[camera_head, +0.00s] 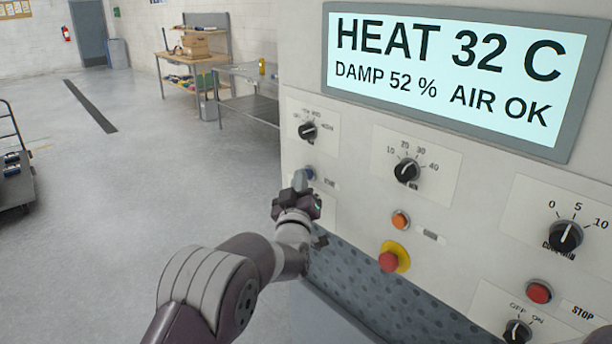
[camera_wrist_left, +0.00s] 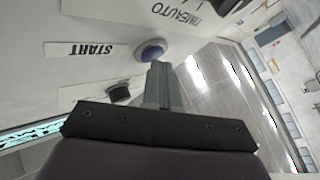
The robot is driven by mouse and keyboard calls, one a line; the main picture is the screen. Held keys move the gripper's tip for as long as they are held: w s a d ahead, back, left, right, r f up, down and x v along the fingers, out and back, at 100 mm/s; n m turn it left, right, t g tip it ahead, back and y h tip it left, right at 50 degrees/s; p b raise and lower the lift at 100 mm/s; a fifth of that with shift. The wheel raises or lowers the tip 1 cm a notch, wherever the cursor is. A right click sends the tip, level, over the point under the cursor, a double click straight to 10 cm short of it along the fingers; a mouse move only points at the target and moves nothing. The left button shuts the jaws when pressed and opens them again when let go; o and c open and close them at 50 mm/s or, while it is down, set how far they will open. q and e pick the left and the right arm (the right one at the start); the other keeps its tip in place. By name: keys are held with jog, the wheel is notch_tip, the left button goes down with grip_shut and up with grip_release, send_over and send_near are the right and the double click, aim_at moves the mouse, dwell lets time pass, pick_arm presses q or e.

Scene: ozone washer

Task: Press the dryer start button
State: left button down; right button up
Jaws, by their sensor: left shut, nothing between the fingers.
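The start button is a round blue button on the pale machine panel. It shows at the left of the panel in the head view (camera_head: 309,173), and in the wrist view (camera_wrist_left: 151,50) beside an upside-down START label (camera_wrist_left: 80,49). My left gripper (camera_head: 300,179) is shut and empty, its fingertips close to the button's left side in the head view. In the wrist view the closed fingers (camera_wrist_left: 158,68) point at the button and their tips reach its lower edge. I cannot tell whether they touch it. My right gripper is not in view.
Nearby on the panel are dials (camera_head: 407,170), an orange button (camera_head: 400,220), a red emergency button on yellow (camera_head: 390,261) and a red STOP button (camera_head: 538,292). A display (camera_head: 455,70) is above. The grey floor (camera_head: 130,190) to the left is open.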

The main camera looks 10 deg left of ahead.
pick_arm(q)
jog(key=shift+s+a+b, duration=0.5)
jog(key=shift+s+b, duration=0.05)
jog(key=shift+s, duration=0.15)
jog(key=shift+f, duration=0.1)
jog(key=s+a+b, duration=0.1)
jog(key=s, duration=0.1)
jog(key=s+a+b, duration=0.1)
jog(key=s+a, duration=0.1)
jog(key=shift+b, duration=0.3)
dwell(0.3)
